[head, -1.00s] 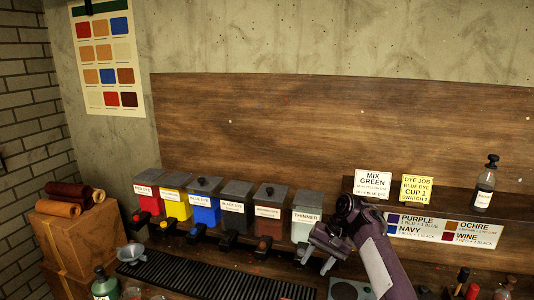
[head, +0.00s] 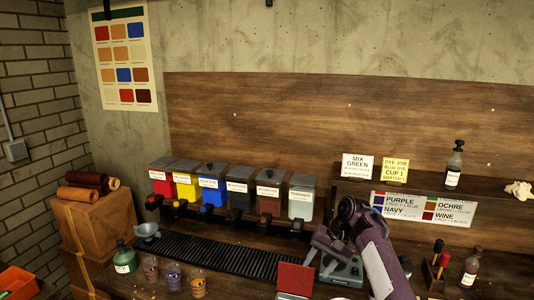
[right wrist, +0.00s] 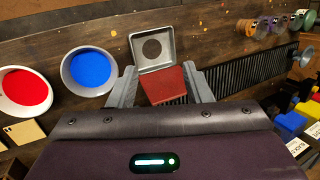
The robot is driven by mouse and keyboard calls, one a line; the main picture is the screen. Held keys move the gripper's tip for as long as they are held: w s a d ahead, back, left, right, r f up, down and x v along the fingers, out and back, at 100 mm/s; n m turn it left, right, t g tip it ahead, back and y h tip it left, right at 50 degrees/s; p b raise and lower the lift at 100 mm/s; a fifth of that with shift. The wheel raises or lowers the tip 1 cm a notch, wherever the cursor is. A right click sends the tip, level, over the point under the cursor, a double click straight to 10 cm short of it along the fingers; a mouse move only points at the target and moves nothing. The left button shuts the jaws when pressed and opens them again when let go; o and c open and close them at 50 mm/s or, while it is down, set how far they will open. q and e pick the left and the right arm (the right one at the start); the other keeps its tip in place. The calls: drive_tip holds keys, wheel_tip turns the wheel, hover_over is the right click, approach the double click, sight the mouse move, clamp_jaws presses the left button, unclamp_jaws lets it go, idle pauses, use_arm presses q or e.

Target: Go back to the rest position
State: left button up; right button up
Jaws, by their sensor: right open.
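My right arm comes in from the lower right in the head view, and its gripper (head: 320,258) is open above the counter. In the right wrist view the two grey fingers (right wrist: 161,88) stand apart. My left gripper is not in view.
Several dye bins (head: 210,190) line the back of the counter, with a black ribbed mat (head: 225,254) in front. Small cups (head: 173,276) and a green bottle (head: 124,258) stand at the left. Red (right wrist: 24,90) and blue (right wrist: 88,70) dye bowls lie left in the wrist view.

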drive_tip(key=s+d+f+t+h, duration=0.2)
drive_tip(key=s+d+f+h, duration=0.3)
drive_tip(key=s+d+f, duration=0.9)
drive_tip(key=s+a+r+n+t, duration=0.1)
drive_tip(key=s+a+r+n, duration=0.15)
drive_tip(key=s, duration=0.55)
drive_tip(key=s+a+r+n, duration=0.1)
drive_tip(key=s+a+r, duration=0.25)
drive_tip(key=s, duration=0.45)
drive_tip(key=s+a+r+n+t, duration=0.1)
drive_tip(key=s+a+r+n, duration=0.15)
drive_tip(key=s, duration=0.55)
wheel_tip(320, 180, down, 36)
drive_tip(key=g+b, duration=0.2)
drive_tip(key=b, duration=0.5)
use_arm(q)
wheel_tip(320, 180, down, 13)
drive_tip(key=b, duration=0.6)
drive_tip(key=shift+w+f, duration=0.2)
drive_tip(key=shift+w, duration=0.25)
use_arm(e)
drive_tip(key=s+d+f, duration=0.1)
drive_tip(key=s+f, duration=0.9)
drive_tip(key=f, duration=0.3)
drive_tip(key=s+d+f+g, duration=0.1)
drive_tip(key=s+d+f, duration=0.1)
drive_tip(key=s+f, duration=0.9)
wheel_tip(320, 180, down, 2)
drive_tip(key=shift+f, duration=0.15)
